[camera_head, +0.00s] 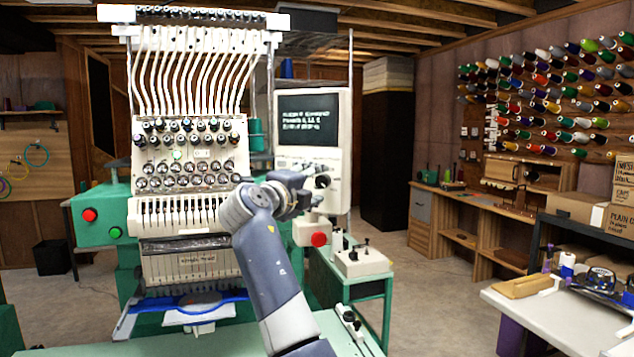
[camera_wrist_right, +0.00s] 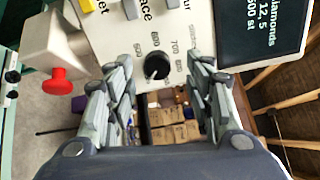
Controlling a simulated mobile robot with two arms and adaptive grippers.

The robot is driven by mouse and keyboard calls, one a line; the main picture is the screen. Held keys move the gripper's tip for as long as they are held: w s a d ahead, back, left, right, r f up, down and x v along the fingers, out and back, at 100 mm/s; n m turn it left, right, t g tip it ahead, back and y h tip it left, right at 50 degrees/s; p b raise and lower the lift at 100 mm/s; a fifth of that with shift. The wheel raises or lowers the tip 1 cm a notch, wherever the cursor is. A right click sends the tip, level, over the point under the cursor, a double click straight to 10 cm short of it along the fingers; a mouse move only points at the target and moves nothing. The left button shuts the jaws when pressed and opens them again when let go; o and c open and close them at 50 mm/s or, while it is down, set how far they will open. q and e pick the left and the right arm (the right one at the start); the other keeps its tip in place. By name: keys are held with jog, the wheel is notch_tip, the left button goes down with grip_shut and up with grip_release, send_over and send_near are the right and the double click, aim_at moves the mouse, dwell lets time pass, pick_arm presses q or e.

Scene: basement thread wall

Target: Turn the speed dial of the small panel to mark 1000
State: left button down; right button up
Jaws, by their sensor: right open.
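The small panel (camera_head: 340,130) is a pale upright box with a dark screen, beside the embroidery machine. Its lower part is partly hidden by my right gripper (camera_head: 308,192). In the right wrist view the speed dial (camera_wrist_right: 156,66) is a round black knob on the white panel face, ringed by printed numbers, some legible as 600, 700 and 800. I cannot make out mark 1000 or the dial's pointer clearly. My right gripper (camera_wrist_right: 157,90) is open, its fingers left and right of the dial in that view, with nothing held. My left gripper is not in view.
A red button (camera_head: 319,239) on a pale box sits below the panel; it shows in the wrist view (camera_wrist_right: 56,82). A yellow button (camera_wrist_right: 88,5) is near the dial. The embroidery machine (camera_head: 190,200) stands left. Open floor lies right, before a workbench (camera_head: 465,200).

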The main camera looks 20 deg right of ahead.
jog(key=v, duration=0.4)
jog(key=shift+r, duration=0.1)
